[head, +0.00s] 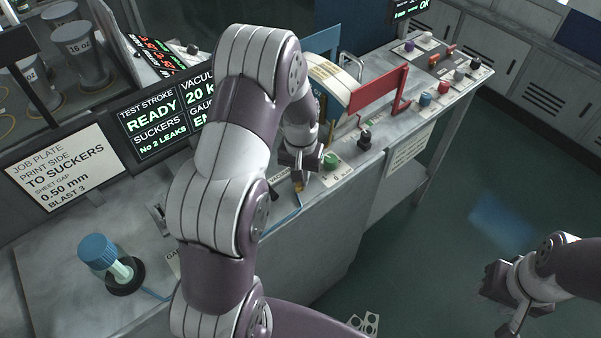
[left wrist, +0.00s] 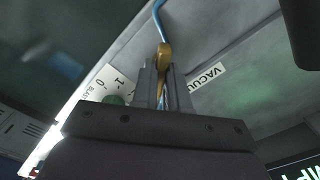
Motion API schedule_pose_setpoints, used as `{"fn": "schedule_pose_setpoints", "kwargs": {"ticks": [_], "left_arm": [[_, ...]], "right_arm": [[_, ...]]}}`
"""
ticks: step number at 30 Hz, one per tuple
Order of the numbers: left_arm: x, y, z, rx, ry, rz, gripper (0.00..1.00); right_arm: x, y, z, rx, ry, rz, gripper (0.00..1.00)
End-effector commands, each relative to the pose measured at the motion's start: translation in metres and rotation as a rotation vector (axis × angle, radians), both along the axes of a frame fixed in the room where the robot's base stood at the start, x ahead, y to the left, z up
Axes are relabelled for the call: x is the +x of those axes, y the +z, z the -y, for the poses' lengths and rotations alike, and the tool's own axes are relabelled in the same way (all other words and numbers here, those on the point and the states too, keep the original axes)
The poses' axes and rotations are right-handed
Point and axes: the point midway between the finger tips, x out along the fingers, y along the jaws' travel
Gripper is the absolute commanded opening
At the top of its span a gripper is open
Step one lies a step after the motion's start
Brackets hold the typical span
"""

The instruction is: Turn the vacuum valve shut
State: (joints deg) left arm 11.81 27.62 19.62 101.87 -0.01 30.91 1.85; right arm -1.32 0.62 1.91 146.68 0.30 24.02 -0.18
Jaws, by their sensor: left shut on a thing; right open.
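The vacuum valve (head: 299,187) shows in the head view as a small brass piece at the bench's front edge, next to a partly covered label reading "VACU". In the left wrist view the brass valve handle (left wrist: 164,58) stands between my fingers, with a blue hose running from it. My left gripper (head: 299,172) is shut on this handle, pointing down at the bench. The fingers hide part of the valve body, and I cannot tell its exact turn angle. My right gripper (head: 497,287) is open and empty, out over the floor at the lower right.
A green button (head: 331,161) sits just right of the valve, beside a blast label. A black knob (head: 365,138) and a red bracket (head: 378,88) stand further right. A blue-capped container (head: 104,257) stands at left. Screens and a sign line the back.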

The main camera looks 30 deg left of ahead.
Motion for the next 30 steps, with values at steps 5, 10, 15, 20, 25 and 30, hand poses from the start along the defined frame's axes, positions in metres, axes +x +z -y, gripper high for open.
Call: {"fn": "schedule_pose_setpoints", "kwargs": {"ticks": [5,10,15,20,25,30], "left_arm": [[0.000,0.001,0.000,0.000,0.163,0.000,0.00],[0.000,0.001,0.000,0.000,0.324,0.000,0.00],[0.000,0.001,0.000,0.000,0.485,0.001,0.00],[0.000,0.001,0.000,0.000,0.626,0.001,0.00],[0.000,0.001,0.000,-0.001,0.753,0.001,0.00],[0.000,0.000,0.000,0.000,0.850,0.001,0.00]], "right_arm": [[0.000,0.004,0.000,0.000,0.000,0.000,0.43],[0.000,0.007,0.000,0.000,0.000,0.000,0.43],[0.000,0.009,0.000,0.000,0.000,0.000,0.43],[0.000,0.011,0.000,0.000,0.000,0.000,0.43],[0.000,0.012,0.000,0.000,0.000,0.000,0.43],[0.000,0.013,0.000,0.000,0.000,0.000,0.43]]}}
